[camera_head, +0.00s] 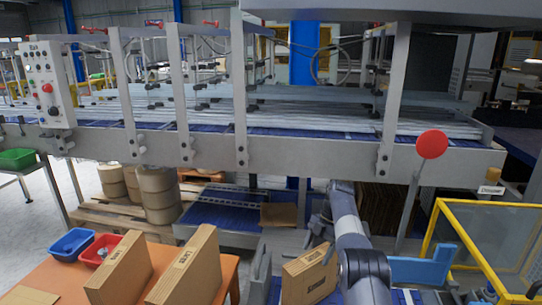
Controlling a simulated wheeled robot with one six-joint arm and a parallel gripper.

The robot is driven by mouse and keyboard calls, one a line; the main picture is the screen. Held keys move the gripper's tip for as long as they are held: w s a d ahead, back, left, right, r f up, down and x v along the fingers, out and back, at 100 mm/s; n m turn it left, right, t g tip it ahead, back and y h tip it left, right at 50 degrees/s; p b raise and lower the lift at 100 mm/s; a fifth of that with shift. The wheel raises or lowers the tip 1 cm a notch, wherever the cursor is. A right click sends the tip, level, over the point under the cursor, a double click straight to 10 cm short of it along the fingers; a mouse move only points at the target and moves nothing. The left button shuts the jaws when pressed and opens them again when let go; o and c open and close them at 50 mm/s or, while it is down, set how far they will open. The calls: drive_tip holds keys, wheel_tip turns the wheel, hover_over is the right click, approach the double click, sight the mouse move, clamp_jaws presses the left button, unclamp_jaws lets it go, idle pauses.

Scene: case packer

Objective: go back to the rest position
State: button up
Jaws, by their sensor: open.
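My arm rises from the lower right of the head view, bent at its top. My gripper (319,226) is the small dark part just left of the arm, partly hidden by it. It is open, though its fingers are hard to make out. I see nothing held in it. A cardboard box (308,277) stands tilted just below it, and I cannot tell if the two touch.
An orange table (62,275) at lower left bears two upright cardboard cases (120,272), a blue bin (72,243) and a red bin (98,251). The conveyor frame (215,152) with a red button (431,144) spans the back. A yellow-framed guard (490,207) stands right.

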sight(311, 264)
drive_tip(key=shift+s+a+f+b, duration=0.15)
drive_tip(key=shift+f+b, duration=0.3)
drive_tip(key=shift+f, duration=0.2)
drive_tip(key=shift+a+f, duration=0.1)
drive_tip(key=shift+a, duration=0.05)
drive_tip(key=shift+p+x, duration=0.4)
drive_tip(key=shift+x, duration=1.85)
drive_tip(key=shift+r, duration=0.2)
